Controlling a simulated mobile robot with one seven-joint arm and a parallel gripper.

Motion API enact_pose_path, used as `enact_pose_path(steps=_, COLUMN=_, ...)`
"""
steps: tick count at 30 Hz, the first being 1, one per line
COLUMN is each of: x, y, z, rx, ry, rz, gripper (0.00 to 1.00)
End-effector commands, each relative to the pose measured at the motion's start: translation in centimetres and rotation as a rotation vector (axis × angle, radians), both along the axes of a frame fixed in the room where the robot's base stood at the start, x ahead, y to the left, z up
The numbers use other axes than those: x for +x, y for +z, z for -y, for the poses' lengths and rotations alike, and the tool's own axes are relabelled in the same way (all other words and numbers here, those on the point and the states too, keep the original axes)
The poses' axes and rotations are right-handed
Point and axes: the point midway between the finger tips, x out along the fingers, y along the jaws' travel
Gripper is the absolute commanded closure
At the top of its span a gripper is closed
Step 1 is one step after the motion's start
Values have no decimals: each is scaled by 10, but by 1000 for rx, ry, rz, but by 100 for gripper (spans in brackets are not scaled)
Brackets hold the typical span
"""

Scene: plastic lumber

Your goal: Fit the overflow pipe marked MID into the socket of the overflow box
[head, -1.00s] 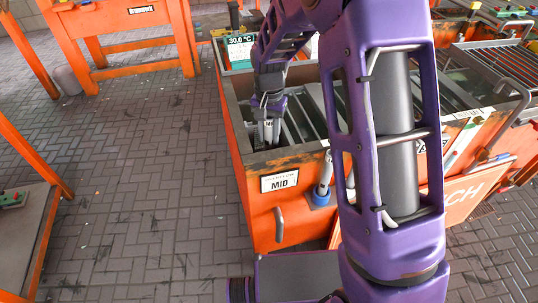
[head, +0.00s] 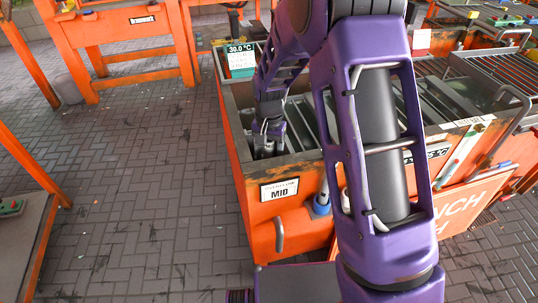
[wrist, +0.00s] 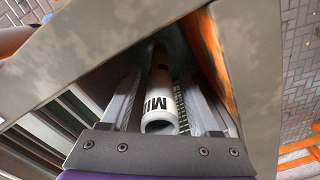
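The pipe marked MID (wrist: 160,97) is a pale tube with a dark band farther down. In the wrist view its open top end faces the camera, and it runs down into the overflow box (wrist: 245,75). My gripper (wrist: 161,80) reaches into the box with one finger on each side of the pipe, and narrow gaps show between pipe and fingers. The pipe's lower end and any socket are hidden. In the head view my gripper (head: 268,140) is low inside the orange box's (head: 235,175) left corner, above the MID plate (head: 279,190).
Metal slats (head: 345,110) fill the box to the right. A temperature sign (head: 241,60) stands at the back. Brick floor lies open to the left.

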Motion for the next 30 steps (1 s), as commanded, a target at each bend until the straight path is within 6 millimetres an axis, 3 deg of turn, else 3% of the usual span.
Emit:
enact_pose_path(steps=11, x=0, y=7, z=0, rx=1, ry=0, rz=1, gripper=36)
enact_pose_path(steps=24, x=1, y=94, z=0, rx=1, ry=1, rz=4, gripper=36)
enact_pose_path(steps=30, x=0, y=118, z=0, rx=0, ry=0, rz=2, gripper=36)
